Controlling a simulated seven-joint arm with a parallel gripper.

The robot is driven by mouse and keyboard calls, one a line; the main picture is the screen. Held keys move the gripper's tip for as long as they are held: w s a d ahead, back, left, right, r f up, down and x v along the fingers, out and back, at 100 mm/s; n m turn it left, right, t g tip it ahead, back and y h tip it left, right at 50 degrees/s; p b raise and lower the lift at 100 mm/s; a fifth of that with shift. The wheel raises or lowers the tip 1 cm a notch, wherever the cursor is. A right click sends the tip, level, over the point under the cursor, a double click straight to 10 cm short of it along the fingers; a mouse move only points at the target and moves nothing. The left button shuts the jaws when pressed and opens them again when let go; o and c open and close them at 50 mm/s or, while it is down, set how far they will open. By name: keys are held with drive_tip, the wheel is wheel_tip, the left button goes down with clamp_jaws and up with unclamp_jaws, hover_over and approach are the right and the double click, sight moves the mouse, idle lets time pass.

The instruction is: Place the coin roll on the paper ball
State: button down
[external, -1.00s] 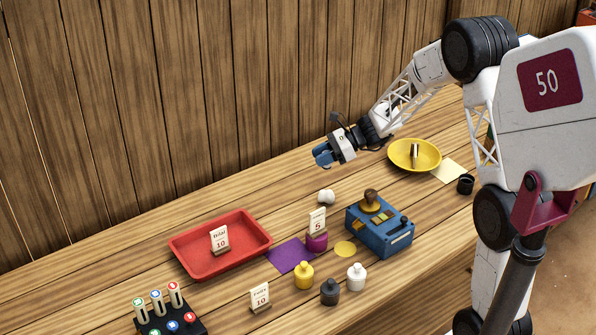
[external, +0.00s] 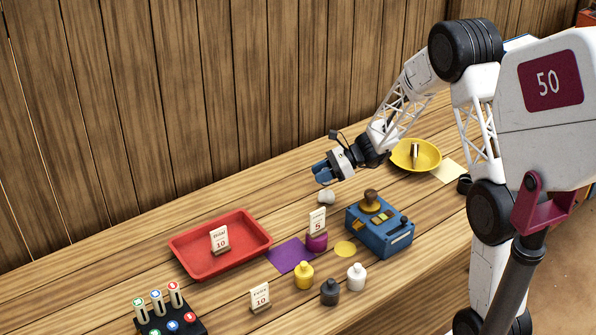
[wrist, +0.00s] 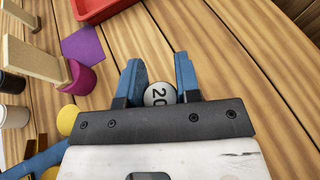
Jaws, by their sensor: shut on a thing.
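My gripper (external: 322,173) is shut on a round-ended thing marked 20, which I take to be the coin roll (wrist: 157,95). In the wrist view the coin roll's pale face shows between the two blue fingers. In the external view it is hidden by the fingers. The white paper ball (external: 326,197) lies on the wooden counter, just below my gripper, with a small gap seen between them. In the wrist view the paper ball cannot be seen.
A blue box (external: 380,228) with a brown knob stands right of the paper ball. A purple pot (external: 317,242) with a 5 card, a purple mat (external: 291,255) and a red tray (external: 220,262) lie towards the front left. A yellow bowl (external: 428,160) is behind right.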

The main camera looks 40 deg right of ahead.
drive_tip(key=shift+f, duration=1)
drive_tip(key=shift+f, duration=0.15)
drive_tip(key=c, duration=0.8)
unclamp_jaws()
drive_tip(key=shift+d+r, duration=0.15)
drive_tip(key=shift+r, duration=0.1)
drive_tip(key=shift+v, duration=5.85)
drive_tip(key=shift+s, duration=0.15)
